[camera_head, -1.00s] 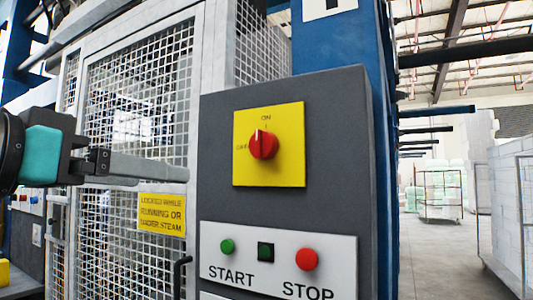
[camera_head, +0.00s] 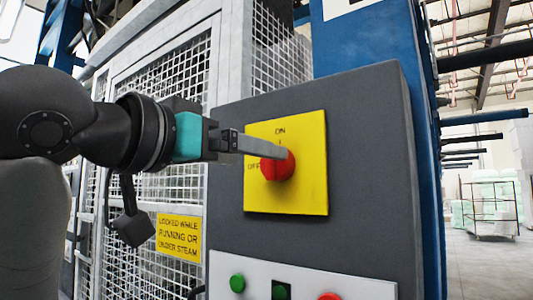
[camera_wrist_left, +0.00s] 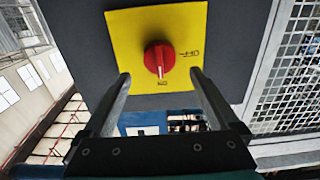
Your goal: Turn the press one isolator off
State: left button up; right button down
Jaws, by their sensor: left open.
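The press one isolator is a red rotary knob (camera_head: 277,166) on a yellow plate (camera_head: 312,190) marked ON at the top and OFF at the left. Its pointer is toward ON. In the left wrist view the knob (camera_wrist_left: 158,58) lies ahead, between the lines of the two fingers, with its white mark toward ON. My left gripper (camera_head: 284,152) is open, with its fingertips at the knob in the head view, where they cover part of it. In the left wrist view the fingertips (camera_wrist_left: 160,74) stand either side of the knob, with gaps; contact is not visible. My right gripper is not in view.
The grey control box (camera_head: 375,140) carries a green START button (camera_head: 237,283), a dark square (camera_head: 281,292) and a red STOP button (camera_head: 329,297) below the plate. A mesh guard door (camera_head: 165,130) with a yellow warning sign (camera_head: 178,237) stands to the left.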

aim_at(274, 163)
pick_arm(q)
jog(key=x, duration=0.5)
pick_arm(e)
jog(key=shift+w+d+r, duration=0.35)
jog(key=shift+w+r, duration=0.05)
pick_arm(q)
jog(key=c, duration=1.4)
jog(key=shift+o, duration=0.2)
jog(key=shift+p, duration=0.3)
